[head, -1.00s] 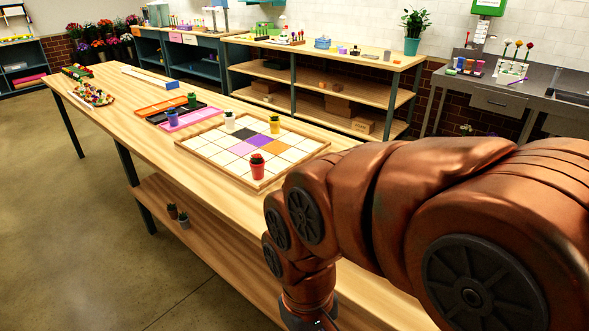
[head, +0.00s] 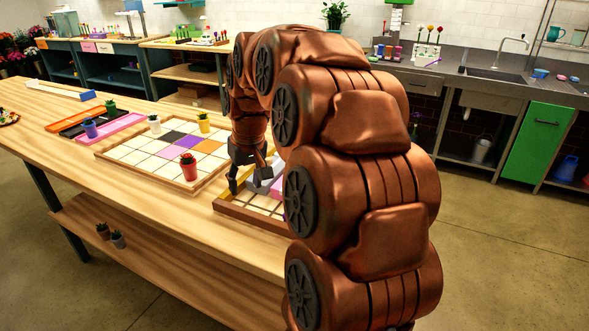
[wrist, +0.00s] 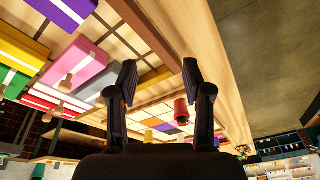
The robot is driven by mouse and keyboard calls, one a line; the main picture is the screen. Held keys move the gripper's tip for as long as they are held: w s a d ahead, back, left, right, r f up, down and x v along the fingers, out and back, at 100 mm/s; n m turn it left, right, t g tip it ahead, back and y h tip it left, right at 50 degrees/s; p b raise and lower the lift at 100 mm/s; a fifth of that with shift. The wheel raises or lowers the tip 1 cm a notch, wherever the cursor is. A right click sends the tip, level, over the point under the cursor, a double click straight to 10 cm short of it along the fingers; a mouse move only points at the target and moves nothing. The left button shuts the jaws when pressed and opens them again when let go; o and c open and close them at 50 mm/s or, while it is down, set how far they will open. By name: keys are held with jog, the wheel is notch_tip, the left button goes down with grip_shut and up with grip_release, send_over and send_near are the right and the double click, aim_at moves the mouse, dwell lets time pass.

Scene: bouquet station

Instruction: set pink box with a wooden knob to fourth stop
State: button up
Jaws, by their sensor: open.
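The pink box (wrist: 74,66) with a white stripe is at the upper left of the wrist view. A wooden knob (wrist: 66,84) sticks out at its lower end. It stands among other coloured boxes over a wooden-framed grid tray (wrist: 125,35). My gripper (wrist: 159,75) is open with nothing between its fingers, to the right of the pink box and apart from it. In the head view my gripper (head: 252,186) is low over the framed tray (head: 228,208) on the table.
Beside the pink box are a yellow box (wrist: 22,58), a purple box (wrist: 66,8) and a grey box (wrist: 98,88). A red pot (head: 188,166) stands on a larger grid board (head: 140,165) to the left. The table's front edge is clear.

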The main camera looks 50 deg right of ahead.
jog(key=w+d+m+t+h+b, duration=0.1)
jog(key=w+d+m+h+b, duration=0.15)
jog(key=d, duration=1.85)
jog(key=shift+y, duration=0.25)
jog(key=shift+a+p+x, duration=0.15)
jog(key=shift+p+x, duration=0.35)
jog(key=shift+x, duration=1.5)
jog(key=shift+a+p+x, duration=0.2)
jog(key=shift+p+x, duration=0.25)
jog(key=shift+x, duration=1.55)
grip_shut()
